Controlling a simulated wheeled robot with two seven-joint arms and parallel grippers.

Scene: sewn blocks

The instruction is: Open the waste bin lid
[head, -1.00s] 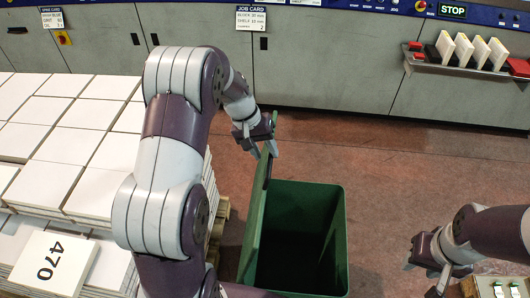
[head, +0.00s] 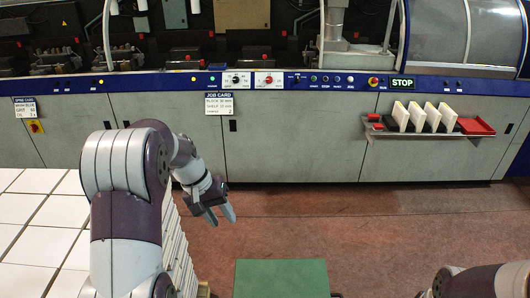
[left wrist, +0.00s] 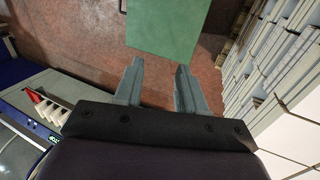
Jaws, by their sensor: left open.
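The waste bin shows only by its green lid (head: 281,279) at the bottom edge of the head view. The lid is a flat, unbroken green panel lying shut, with no dark opening visible; the bin's body is out of frame. The lid also fills the top middle of the left wrist view (left wrist: 165,30). My left gripper (head: 222,217) is open and empty, above and to the left of the lid in the head view, apart from it. Its two fingers (left wrist: 160,66) point toward the lid in the wrist view.
White stacked blocks (head: 45,215) stand on the left, by my left arm. A long grey machine front (head: 290,145) runs across the back, with a shelf of white pieces (head: 425,127) at right. Red-brown floor (head: 330,225) lies clear between machine and bin.

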